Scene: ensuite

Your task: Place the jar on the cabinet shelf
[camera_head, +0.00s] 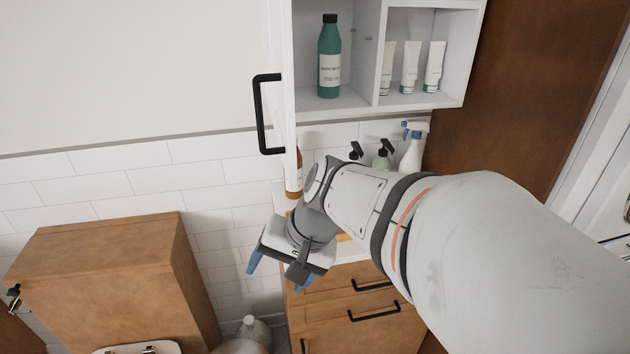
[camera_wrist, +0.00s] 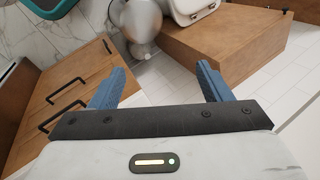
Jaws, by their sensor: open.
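I cannot make out a jar for certain in either view; my arm hides part of the counter. The white wall cabinet shelf (camera_head: 352,103) is at the top of the head view, with its door (camera_head: 281,80) swung open at the left. My gripper (camera_head: 279,276) is open and empty, hanging low in front of the wooden drawer unit, below the cabinet. In the wrist view my gripper (camera_wrist: 161,75) shows two blue fingers wide apart with nothing between them.
A teal bottle (camera_head: 329,62) and white tubes (camera_head: 410,68) stand in the cabinet. An amber bottle (camera_head: 294,178), pump bottles and a spray bottle (camera_head: 412,150) stand below. A wooden box-shaped unit (camera_head: 115,275) is at the left. The drawers (camera_head: 345,305) have black handles.

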